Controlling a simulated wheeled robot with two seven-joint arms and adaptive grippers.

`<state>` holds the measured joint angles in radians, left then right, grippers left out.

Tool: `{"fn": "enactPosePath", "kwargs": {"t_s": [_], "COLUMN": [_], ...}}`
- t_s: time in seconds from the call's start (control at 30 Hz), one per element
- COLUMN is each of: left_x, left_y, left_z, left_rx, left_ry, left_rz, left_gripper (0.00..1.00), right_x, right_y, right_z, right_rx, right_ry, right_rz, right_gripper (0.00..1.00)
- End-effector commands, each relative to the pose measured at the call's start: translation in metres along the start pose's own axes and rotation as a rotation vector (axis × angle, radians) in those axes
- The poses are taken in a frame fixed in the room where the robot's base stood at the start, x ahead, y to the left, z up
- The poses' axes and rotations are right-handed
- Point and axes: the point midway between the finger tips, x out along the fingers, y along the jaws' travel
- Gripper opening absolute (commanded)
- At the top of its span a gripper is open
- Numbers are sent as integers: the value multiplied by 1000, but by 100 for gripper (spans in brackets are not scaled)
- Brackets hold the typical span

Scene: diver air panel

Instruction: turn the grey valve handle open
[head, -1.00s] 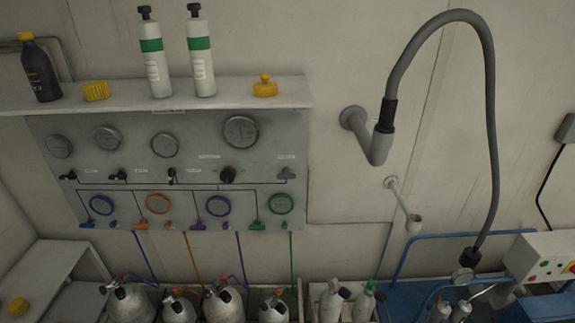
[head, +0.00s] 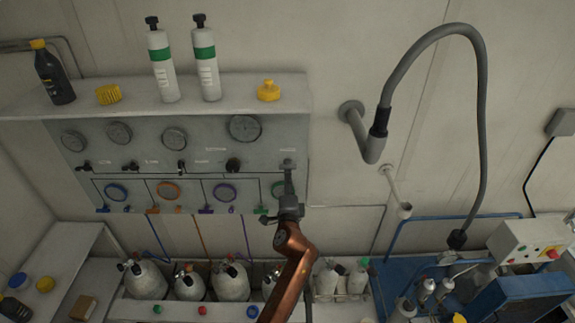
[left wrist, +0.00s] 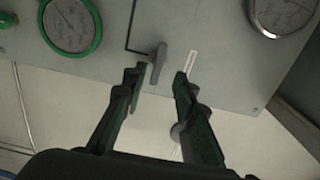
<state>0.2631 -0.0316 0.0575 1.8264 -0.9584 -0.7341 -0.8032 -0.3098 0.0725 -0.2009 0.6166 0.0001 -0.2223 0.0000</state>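The grey valve handle (left wrist: 157,65) is a small lever at the end of a black line on the panel (left wrist: 215,75). In the left wrist view it lies just beyond and between my left fingertips, closer to the left-hand finger. My left gripper (left wrist: 160,78) is open, with nothing between its fingers, and I see no contact with the handle. In the head view my left gripper (head: 288,178) is in front of the right end of the panel (head: 215,170) and largely covers the handle there. My right gripper is not in view.
A green-rimmed gauge (left wrist: 70,25) is left of the handle. Cylinders (head: 146,280) stand below. A grey hose (head: 483,130) hangs at right.

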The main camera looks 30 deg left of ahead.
Motion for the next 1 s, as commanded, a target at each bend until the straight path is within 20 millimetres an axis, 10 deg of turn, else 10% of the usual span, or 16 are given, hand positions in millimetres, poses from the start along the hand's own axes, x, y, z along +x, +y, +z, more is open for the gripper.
{"fn": "enactPosePath", "kwargs": {"t_s": [0.43,1.0], "left_x": [63,70], "left_y": [0,2], "left_z": [0,0], "left_rx": [0,-2], "left_ry": [1,2], "left_rz": [2,3], "left_gripper": [26,14], "right_x": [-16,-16], "right_y": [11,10], "right_z": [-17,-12], "right_rx": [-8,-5], "right_ry": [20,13], "right_rz": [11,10], "right_gripper": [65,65]}}
